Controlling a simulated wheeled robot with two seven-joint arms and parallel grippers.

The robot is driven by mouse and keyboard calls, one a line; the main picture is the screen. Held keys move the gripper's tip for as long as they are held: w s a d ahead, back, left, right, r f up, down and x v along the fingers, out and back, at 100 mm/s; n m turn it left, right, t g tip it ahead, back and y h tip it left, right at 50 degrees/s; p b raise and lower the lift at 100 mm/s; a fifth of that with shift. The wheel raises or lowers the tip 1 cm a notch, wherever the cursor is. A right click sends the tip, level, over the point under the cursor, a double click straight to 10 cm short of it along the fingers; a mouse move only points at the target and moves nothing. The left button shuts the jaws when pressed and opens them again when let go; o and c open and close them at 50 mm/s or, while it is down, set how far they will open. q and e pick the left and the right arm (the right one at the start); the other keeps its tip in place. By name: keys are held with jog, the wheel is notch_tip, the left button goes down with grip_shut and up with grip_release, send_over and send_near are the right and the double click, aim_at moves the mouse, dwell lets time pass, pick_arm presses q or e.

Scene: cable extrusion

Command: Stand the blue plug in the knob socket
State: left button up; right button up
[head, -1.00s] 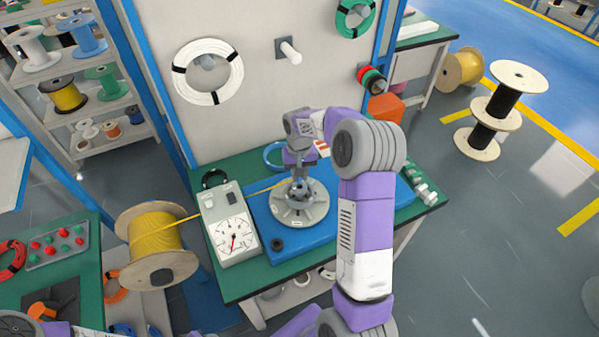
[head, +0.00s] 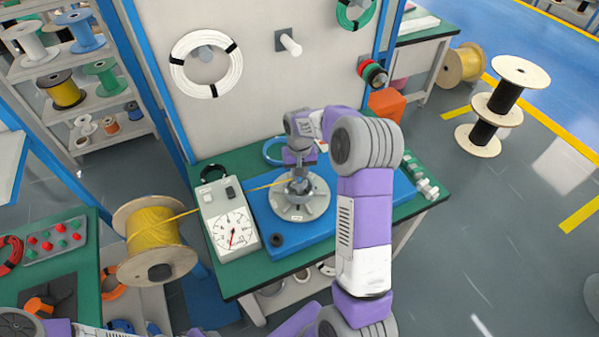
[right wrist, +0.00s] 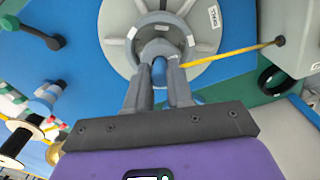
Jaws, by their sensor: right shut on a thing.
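My right gripper (head: 298,180) is over the middle of a round grey spoked disc (head: 308,213) on a blue base plate (head: 330,228). In the right wrist view the gripper (right wrist: 160,82) is shut on the blue plug (right wrist: 159,72), which shows between the fingers. The fingertips are at the raised grey ring at the centre of the disc (right wrist: 119,22). The ring and fingers hide the plug's lower end, so I cannot tell how deep it sits. My left gripper is out of view; only parts of my left arm show at the bottom edge.
A yellow cable (head: 262,187) runs from a spool (head: 152,238) at left, past a grey dial box (head: 231,232), to the disc's centre. Small grey pieces (head: 425,185) stand at the bench's right edge.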

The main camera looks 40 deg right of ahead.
jog(key=shift+f, duration=0.4)
dwell(0.3)
jog(key=o, duration=0.9)
notch_tip(320, 180, up, 8)
jog(key=p, duration=0.5)
jog(key=shift+r+p, duration=0.1)
jog(key=shift+p, duration=0.25)
